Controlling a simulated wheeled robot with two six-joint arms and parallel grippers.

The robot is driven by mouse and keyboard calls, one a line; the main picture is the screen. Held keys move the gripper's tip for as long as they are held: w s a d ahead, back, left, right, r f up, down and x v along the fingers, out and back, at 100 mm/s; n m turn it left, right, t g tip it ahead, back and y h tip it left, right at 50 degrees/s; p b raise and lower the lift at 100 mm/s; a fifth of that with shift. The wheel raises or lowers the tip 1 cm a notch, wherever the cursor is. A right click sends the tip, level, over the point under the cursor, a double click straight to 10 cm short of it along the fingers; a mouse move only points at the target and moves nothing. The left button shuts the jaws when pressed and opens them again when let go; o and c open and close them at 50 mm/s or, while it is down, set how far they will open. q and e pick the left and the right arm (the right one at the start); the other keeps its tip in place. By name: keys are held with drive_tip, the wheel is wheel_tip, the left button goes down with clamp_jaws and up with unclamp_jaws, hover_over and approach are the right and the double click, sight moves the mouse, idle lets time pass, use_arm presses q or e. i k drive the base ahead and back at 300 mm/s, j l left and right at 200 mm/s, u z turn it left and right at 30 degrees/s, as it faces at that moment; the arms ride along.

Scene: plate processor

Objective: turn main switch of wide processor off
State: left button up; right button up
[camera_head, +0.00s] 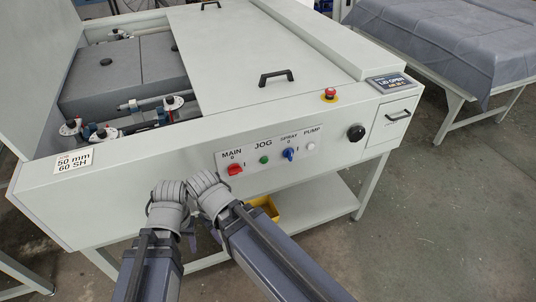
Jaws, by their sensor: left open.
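The wide plate processor (330,100) stands in front of me with a sloping control panel (270,150). The red main switch (234,169) is at the panel's left end under the word MAIN. Its 0 mark is above it and its I mark to the right. The handle looks roughly level, towards I, but it is small. My left gripper (189,237) shows only in part between my two arms, below and left of the switch and apart from it. It is open and empty. My right gripper is hidden behind its own arm.
Right of the main switch are a green jog button (264,160), a blue spray switch (288,153), a pump button (310,144) and a black knob (356,133). A red emergency stop (330,95) stands on top. The raised lid (35,65) is at left. A yellow bin (266,206) sits below.

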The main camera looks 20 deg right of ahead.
sight(234, 169)
drive_tip(key=k+l+z, duration=0.35)
drive_tip(key=l, duration=0.25)
drive_tip(key=k+l+z, duration=0.2)
drive_tip(key=k+l, duration=0.05)
drive_tip(key=l, duration=0.1)
